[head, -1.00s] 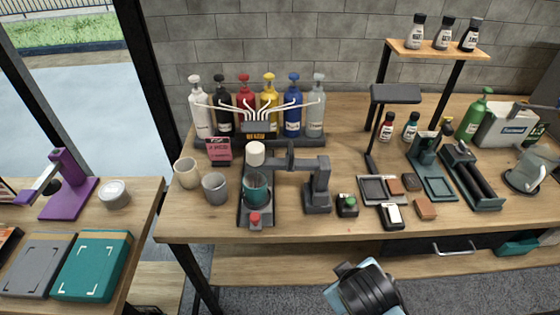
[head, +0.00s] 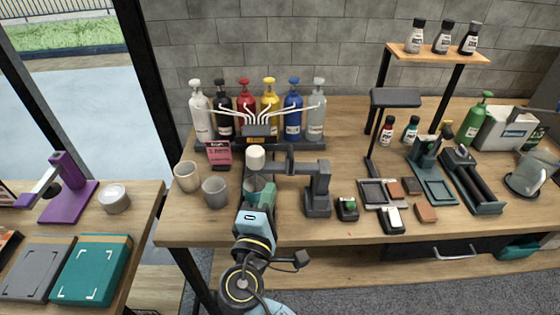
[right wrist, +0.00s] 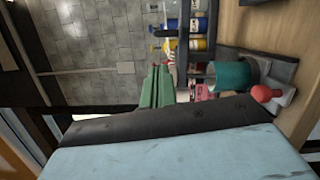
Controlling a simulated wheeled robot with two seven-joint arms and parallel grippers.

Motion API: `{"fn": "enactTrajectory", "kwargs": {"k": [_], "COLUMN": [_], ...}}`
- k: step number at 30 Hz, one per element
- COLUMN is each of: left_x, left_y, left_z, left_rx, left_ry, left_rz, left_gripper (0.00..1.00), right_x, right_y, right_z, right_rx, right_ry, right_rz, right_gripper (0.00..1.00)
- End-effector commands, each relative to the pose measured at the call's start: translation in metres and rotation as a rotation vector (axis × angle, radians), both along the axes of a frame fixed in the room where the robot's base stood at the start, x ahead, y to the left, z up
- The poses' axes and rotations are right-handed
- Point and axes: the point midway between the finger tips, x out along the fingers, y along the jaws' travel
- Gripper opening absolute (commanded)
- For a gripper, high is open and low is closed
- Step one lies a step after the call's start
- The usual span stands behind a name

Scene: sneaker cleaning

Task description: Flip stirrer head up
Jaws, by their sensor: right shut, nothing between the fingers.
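The stirrer is a dark grey stand (head: 318,190) with a horizontal arm reaching left to a white-topped head (head: 256,158). The head is down over a teal cup. My right gripper (head: 268,194) comes up from the front, just below the stirrer head, and its arm hides most of the cup and base. In the right wrist view the green fingers (right wrist: 156,88) are closed together and empty, apart from the teal cup (right wrist: 231,76). A red knob (right wrist: 263,93) on the base shows beside the cup. My left gripper is not in view.
Two grey cups (head: 187,177) stand left of the stirrer. Several pump bottles (head: 246,112) with thin white tubes stand behind it. A small black box with a green top (head: 346,208) and small trays lie to the right. A side table (head: 140,225) stands left.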

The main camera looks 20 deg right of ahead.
Motion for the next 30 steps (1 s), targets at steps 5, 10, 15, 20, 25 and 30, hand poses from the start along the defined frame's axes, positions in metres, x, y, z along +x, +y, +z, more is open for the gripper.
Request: {"fn": "enactTrajectory", "kwargs": {"k": [5,10,15,20,25,30], "left_x": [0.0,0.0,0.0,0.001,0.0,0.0], "left_y": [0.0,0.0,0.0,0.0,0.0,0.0], "left_z": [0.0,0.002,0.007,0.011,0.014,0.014], "left_rx": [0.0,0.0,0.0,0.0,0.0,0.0], "left_ry": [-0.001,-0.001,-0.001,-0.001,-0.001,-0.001], "left_rz": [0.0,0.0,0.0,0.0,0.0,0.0], "left_gripper": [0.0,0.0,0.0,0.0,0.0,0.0], "right_x": [0.0,0.008,0.032,0.058,0.078,0.086], "right_y": [-0.001,-0.005,-0.02,-0.034,-0.045,-0.05], "right_z": [0.0,0.001,0.003,0.004,0.004,0.003], "right_rx": [0.003,0.002,0.002,0.002,0.003,0.005], "right_ry": [0.001,-0.003,-0.003,-0.002,0.0,0.0], "right_rz": [-0.001,-0.002,-0.004,-0.003,-0.002,-0.002], "right_gripper": [0.0,0.0,0.0,0.0,0.0,0.0]}}
